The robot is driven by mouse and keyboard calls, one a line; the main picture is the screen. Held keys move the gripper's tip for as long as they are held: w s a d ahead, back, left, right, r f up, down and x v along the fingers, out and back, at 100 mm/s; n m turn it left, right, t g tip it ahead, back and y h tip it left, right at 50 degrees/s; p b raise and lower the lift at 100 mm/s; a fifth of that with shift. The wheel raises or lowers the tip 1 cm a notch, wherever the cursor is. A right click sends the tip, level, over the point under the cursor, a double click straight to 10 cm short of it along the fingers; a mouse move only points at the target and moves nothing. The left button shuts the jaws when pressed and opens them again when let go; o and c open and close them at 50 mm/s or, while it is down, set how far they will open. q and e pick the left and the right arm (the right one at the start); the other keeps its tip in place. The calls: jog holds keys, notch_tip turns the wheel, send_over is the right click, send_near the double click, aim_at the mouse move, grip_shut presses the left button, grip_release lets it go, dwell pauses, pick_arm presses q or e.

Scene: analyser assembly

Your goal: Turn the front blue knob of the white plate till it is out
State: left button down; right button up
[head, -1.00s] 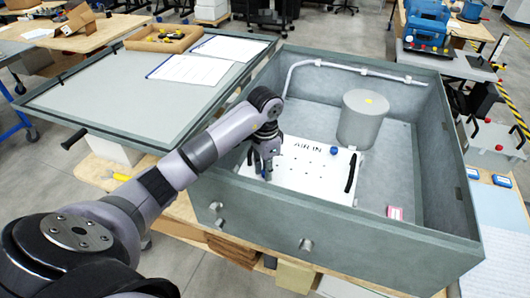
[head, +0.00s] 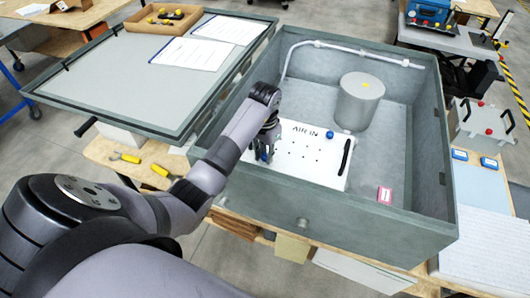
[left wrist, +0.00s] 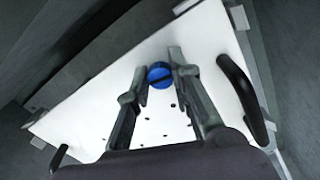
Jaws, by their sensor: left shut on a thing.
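The white plate (head: 315,165) lies inside the grey box, with "AIR IN" lettering, small holes and a black handle (head: 346,157). It also shows in the left wrist view (left wrist: 95,115). The front blue knob (head: 264,156) is at the plate's left front, partly hidden by my fingers. In the left wrist view this slotted knob (left wrist: 160,75) sits between my fingertips. My left gripper (head: 262,152) points down over it and is shut on it. Whether the knob has risen from the plate cannot be told. A second blue knob (head: 329,134) is at the plate's back edge. My right gripper is out of view.
The grey box's walls (head: 300,208) stand around the plate. A grey cylinder (head: 360,105) stands behind it, and a pale pipe (head: 350,52) runs along the back. A small pink-labelled item (head: 384,195) lies right of the plate.

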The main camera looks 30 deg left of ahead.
pick_arm(q)
jog(key=shift+s+d+f, duration=0.1)
jog(key=shift+s+f, duration=0.1)
jog(key=shift+f, duration=0.05)
jog(key=c, duration=1.8)
grip_release()
jog(key=o, duration=0.4)
jog(key=shift+w, duration=0.2)
jog(key=shift+r, duration=0.15)
jog(key=shift+w, duration=0.1)
